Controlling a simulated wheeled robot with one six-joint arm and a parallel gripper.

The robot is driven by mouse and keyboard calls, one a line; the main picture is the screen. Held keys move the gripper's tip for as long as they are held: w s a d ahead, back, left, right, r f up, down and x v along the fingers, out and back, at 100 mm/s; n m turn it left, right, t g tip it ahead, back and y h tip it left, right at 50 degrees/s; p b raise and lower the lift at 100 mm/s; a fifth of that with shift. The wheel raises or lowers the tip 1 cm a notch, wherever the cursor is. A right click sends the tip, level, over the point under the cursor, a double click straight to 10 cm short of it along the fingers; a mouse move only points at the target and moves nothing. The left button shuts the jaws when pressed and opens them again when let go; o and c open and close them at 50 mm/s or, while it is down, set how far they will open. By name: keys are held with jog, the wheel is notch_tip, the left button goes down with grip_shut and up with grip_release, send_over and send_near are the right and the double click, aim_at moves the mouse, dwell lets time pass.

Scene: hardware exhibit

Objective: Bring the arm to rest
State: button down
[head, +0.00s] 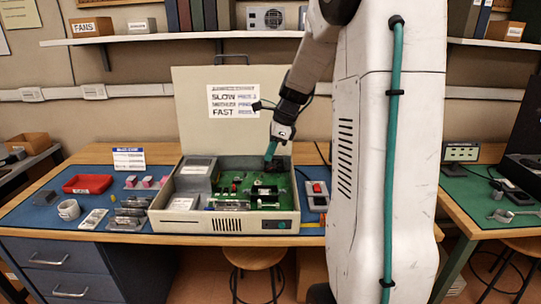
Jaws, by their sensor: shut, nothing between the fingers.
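My gripper (270,153) is at the end of my arm, pointing down over the back right part of an open computer case (172,224). It is small in the head view, and its fingertips are over dark parts near the green circuit board (228,178). No object shows held in it. I cannot tell whether the tips touch anything in the case. My white column covers the right middle of the view.
The case's raised lid (195,130) carries a sign. On the blue mat are a red tray (87,184), a tape roll (69,210) and several small parts. A red switch box (317,190) stands right of the case. A stool (254,257) is below.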

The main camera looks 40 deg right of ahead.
dwell(0.4)
jog(key=s+a+r+n+h, duration=0.1)
jog(key=s+a+r+n, duration=0.2)
jog(key=s+a+n, duration=0.9)
jog(key=s+a+r+n+g+h, duration=0.1)
jog(key=s+a+r+n+h, duration=0.1)
jog(key=s+a+n, duration=1)
jog(key=s+r+n, duration=0.1)
jog(key=s+n, duration=0.1)
jog(key=shift+a+r+n, duration=0.25)
jog(key=shift+a+n, duration=0.05)
jog(key=shift+a, duration=0.05)
